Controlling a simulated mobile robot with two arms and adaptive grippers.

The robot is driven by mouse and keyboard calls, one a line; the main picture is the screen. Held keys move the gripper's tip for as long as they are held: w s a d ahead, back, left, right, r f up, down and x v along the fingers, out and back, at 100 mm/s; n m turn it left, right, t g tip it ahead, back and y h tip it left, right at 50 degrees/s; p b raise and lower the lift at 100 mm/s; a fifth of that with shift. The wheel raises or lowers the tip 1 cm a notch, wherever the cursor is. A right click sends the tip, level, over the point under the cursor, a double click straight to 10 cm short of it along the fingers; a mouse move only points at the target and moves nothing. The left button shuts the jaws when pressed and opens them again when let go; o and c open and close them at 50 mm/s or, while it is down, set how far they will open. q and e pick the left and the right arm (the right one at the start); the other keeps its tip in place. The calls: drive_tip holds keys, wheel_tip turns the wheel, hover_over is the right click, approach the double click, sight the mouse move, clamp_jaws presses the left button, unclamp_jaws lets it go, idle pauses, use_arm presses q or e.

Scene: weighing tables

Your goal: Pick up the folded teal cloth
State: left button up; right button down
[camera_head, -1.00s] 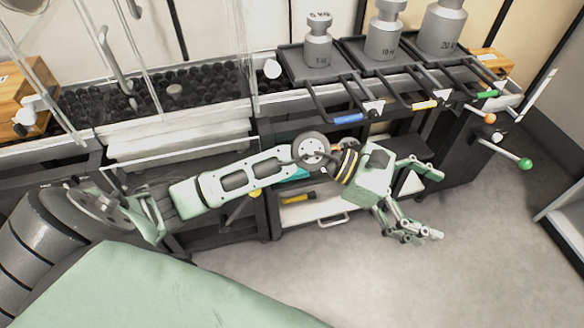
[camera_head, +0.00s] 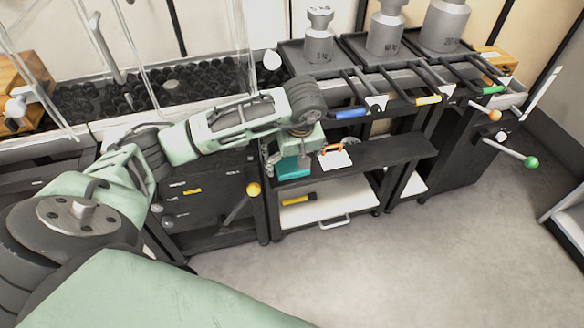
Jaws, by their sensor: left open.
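The folded teal cloth (camera_head: 293,168) lies at the left end of the dark middle shelf, under the weighing tables. My left gripper (camera_head: 287,161) is open and points down right at the cloth. Its palm and fingers cover the upper part of the cloth. One finger shows at the cloth's left side; I cannot tell whether the fingers touch it. My right gripper is not in view.
A white board with an orange clip (camera_head: 334,157) lies just right of the cloth on the dark shelf (camera_head: 384,156). A yellow-and-black tool (camera_head: 298,200) is on the lower white shelf. Tray handles (camera_head: 350,114) jut out above. The floor in front is clear.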

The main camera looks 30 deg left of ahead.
sight(292, 164)
use_arm(q)
drive_tip(key=x, duration=0.3)
drive_tip(key=shift+f, duration=0.15)
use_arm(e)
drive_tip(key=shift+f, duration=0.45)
use_arm(q)
drive_tip(key=shift+c, duration=0.3)
drive_tip(key=c, duration=1)
drive_tip(key=shift+o, duration=0.2)
drive_tip(key=shift+r, duration=0.5)
drive_tip(key=v, duration=0.4)
drive_tip(key=shift+w+p, duration=0.3)
drive_tip(key=shift+p, duration=0.1)
drive_tip(key=s+d+r+p, duration=0.1)
drive_tip(key=s+d+r, duration=0.3)
drive_tip(key=d, duration=0.6)
drive_tip(key=shift+a+p+v, duration=0.25)
drive_tip(key=shift+p+v, duration=0.1)
drive_tip(key=shift+v, duration=0.75)
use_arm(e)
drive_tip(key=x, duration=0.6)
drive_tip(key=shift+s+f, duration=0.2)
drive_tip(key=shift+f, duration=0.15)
